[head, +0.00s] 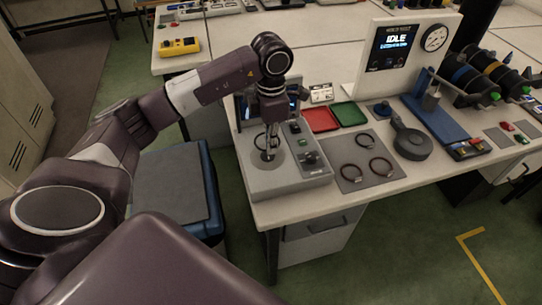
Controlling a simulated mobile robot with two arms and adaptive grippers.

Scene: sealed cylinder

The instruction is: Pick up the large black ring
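My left gripper (270,148) points down at the left end of the bench, over a round dark spot on a light grey fixture (262,183). A thin dark ring (258,142) shows at its fingertips; I cannot tell whether the fingers are shut on it or only in front of it. Three more rings lie flat on a grey mat (395,172) to the right: one at the back (364,134), one at front left (350,179) and one at front right (381,175). Which is the large black ring is unclear at this size. My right gripper is out of view.
Red (320,120) and green (349,114) trays lie behind the mat. A dark round tool with a handle (412,143) and a blue-based stand (437,122) are to the right. A panel reading IDLE (393,45) stands at the back. A blue-sided stool or cart (211,190) is left of the bench.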

